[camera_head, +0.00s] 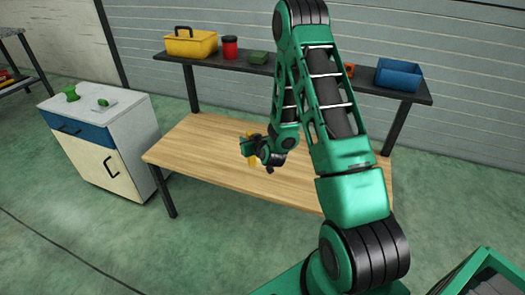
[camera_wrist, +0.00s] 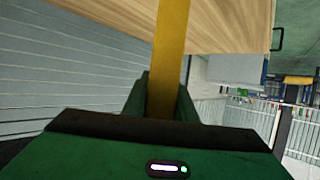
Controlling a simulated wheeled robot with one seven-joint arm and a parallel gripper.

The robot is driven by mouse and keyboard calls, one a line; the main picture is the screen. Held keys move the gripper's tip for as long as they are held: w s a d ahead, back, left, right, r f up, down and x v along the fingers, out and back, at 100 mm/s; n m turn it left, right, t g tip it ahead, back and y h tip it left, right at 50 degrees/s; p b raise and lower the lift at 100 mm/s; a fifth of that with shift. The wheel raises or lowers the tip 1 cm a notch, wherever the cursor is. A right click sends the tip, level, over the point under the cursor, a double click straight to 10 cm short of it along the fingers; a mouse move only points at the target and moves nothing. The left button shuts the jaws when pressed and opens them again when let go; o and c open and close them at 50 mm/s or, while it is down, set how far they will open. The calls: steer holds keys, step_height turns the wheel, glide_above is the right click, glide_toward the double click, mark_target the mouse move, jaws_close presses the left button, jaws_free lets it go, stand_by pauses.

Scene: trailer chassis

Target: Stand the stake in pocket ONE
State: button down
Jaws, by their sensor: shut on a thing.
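A yellow bar, which looks like the stake (camera_head: 252,160), is held upright in my gripper (camera_head: 254,147) above the wooden table in the head view. In the wrist view the yellow stake (camera_wrist: 170,50) runs from between the two dark green fingers (camera_wrist: 162,100) to the top edge of the picture. The fingers are shut on it. Its far end is out of the wrist picture. I cannot make out the trailer chassis or pocket ONE in either view; my arm covers the right part of the table.
The wooden table (camera_head: 195,160) has a bare left part. A white and blue cabinet (camera_head: 95,135) stands to its left. A dark shelf (camera_head: 235,64) behind holds a yellow toolbox (camera_head: 191,42), a red can (camera_head: 230,47), a green block (camera_head: 259,58) and a blue bin (camera_head: 399,74).

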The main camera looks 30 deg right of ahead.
steer(key=d+f, duration=0.6)
steer(key=f, duration=0.2)
steer(key=shift+d, duration=0.35)
steer(key=c, duration=1.4)
jaws_free()
steer(key=shift+c, duration=0.2)
steer(key=v, duration=1.2)
